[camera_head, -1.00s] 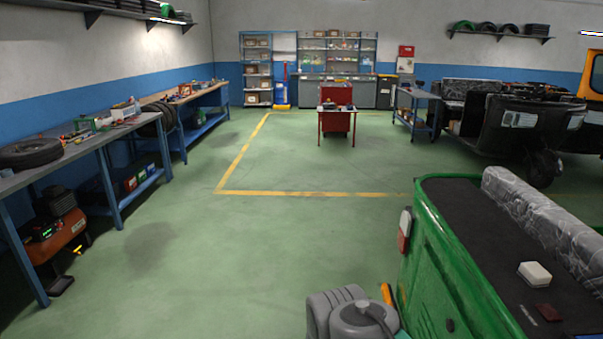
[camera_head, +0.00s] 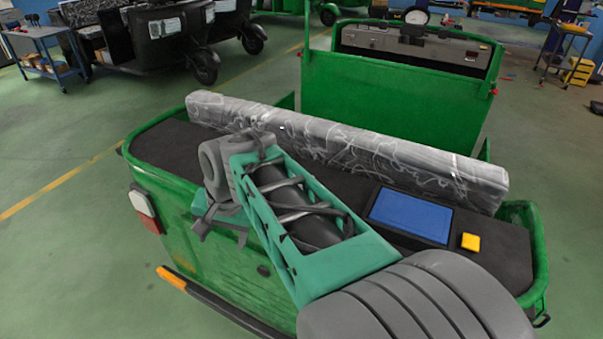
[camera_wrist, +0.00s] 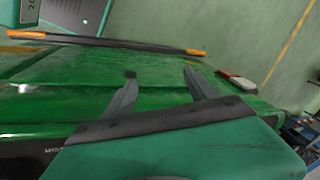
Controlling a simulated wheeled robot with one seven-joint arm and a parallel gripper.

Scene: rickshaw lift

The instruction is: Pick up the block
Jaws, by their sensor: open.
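A small yellow block (camera_head: 470,241) lies on the black deck (camera_head: 165,150) of the green rickshaw, right of a blue panel in a dark frame (camera_head: 411,217). No other loose block shows; my arm hides part of the deck. My gripper (camera_head: 222,232) is at the rickshaw's side near its upper edge, far to the left of the yellow block. In the wrist view, its two fingers (camera_wrist: 160,82) are apart with nothing between them. They face the green body panel (camera_wrist: 80,90), and no block shows there.
A plastic-wrapped roll (camera_head: 340,145) lies along the back of the deck. Behind it stands the rickshaw's green front panel (camera_head: 400,85). A red-and-white lamp (camera_head: 143,204) and an orange-ended bar (camera_head: 172,279) stick out from the side. Open floor (camera_head: 60,250) lies to the left.

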